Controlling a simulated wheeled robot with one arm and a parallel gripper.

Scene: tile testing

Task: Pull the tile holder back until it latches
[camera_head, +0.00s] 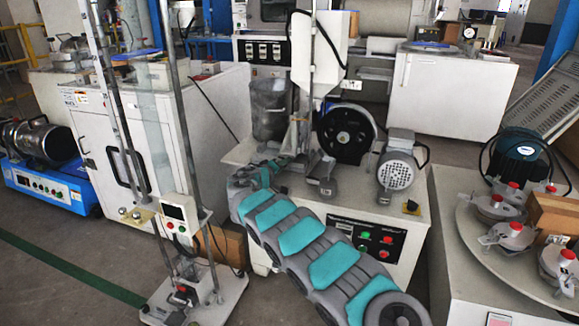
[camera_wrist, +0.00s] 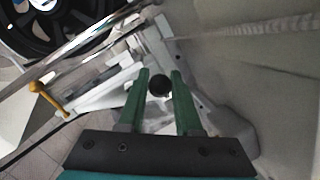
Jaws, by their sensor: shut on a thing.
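The testing machine (camera_head: 290,205) has a black wheel (camera_head: 347,130), which also shows at the top left of the wrist view (camera_wrist: 65,30). A dark round knob (camera_wrist: 159,85) sits between the two green fingers of my gripper (camera_wrist: 160,76) in the wrist view. My gripper is shut on this knob, which seems to be the tile holder's handle. A pale, blocky assembly (camera_wrist: 120,85) lies left of the fingers and may be the tile holder. In the head view my arm reaches to the machine's left side, and the grip is too small to make out.
A motor (camera_head: 395,170) and a control panel (camera_head: 372,242) are on the machine's right and front. A grey hopper (camera_head: 270,108) stands behind my gripper. A tall stand (camera_head: 180,215) is left of my arm.

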